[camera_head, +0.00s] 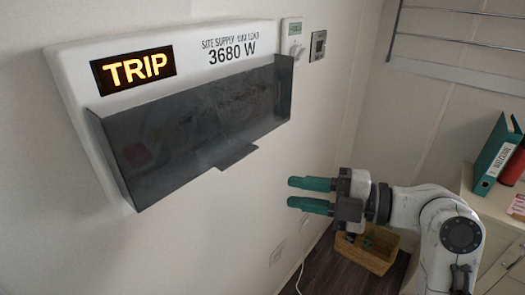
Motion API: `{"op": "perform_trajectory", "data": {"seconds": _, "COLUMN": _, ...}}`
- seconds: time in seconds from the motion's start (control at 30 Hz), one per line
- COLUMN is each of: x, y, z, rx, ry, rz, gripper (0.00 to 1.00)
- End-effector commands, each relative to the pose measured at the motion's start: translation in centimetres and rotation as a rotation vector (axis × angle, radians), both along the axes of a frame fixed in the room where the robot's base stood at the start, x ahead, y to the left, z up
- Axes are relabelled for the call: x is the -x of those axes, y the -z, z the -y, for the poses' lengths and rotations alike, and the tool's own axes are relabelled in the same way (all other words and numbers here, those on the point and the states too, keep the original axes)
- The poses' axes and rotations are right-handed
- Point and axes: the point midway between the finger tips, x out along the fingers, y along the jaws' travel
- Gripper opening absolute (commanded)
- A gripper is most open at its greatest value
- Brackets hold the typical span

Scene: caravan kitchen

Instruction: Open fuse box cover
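The white fuse box (190,64) is mounted on the wall at the upper left, with a lit yellow "TRIP" sign and the text "3680 W". Its dark, see-through cover (200,130) is closed over the front, with a small tab (238,156) sticking out at its lower edge. Faint shapes show behind the cover but are too dim to make out. My gripper (290,193), with green fingers, is to the lower right of the tab, apart from the cover. Its fingers point left with a small gap between them and nothing held.
A thermostat (291,38) and a small switch plate (318,46) are on the wall right of the box. A wicker basket (368,250) stands on the floor behind my gripper. A counter with a green binder (497,155) is at right. The space below the cover is free.

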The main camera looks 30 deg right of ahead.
Motion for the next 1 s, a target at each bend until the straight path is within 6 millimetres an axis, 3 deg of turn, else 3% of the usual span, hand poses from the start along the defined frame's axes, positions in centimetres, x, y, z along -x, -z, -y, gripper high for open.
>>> {"op": "perform_trajectory", "data": {"seconds": 0.03, "x": 0.3, "y": -2.5, "z": 0.4, "rx": 0.05, "ry": -0.018, "rz": 0.089, "gripper": 0.3}}
{"op": "perform_trajectory", "data": {"seconds": 0.2, "x": 1.0, "y": -5.9, "z": 0.4, "rx": 0.149, "ry": -0.065, "rz": 0.258, "gripper": 0.3}}
{"op": "perform_trajectory", "data": {"seconds": 0.47, "x": -0.3, "y": -5.7, "z": -1.0, "rx": 0.165, "ry": -0.076, "rz": 0.282, "gripper": 0.3}}
{"op": "perform_trajectory", "data": {"seconds": 0.6, "x": -2.1, "y": -6.6, "z": -2.6, "rx": 0.158, "ry": -0.078, "rz": 0.277, "gripper": 0.3}}
{"op": "perform_trajectory", "data": {"seconds": 1.0, "x": -6.6, "y": -6.3, "z": -6.3, "rx": 0.16, "ry": -0.073, "rz": 0.276, "gripper": 0.3}}
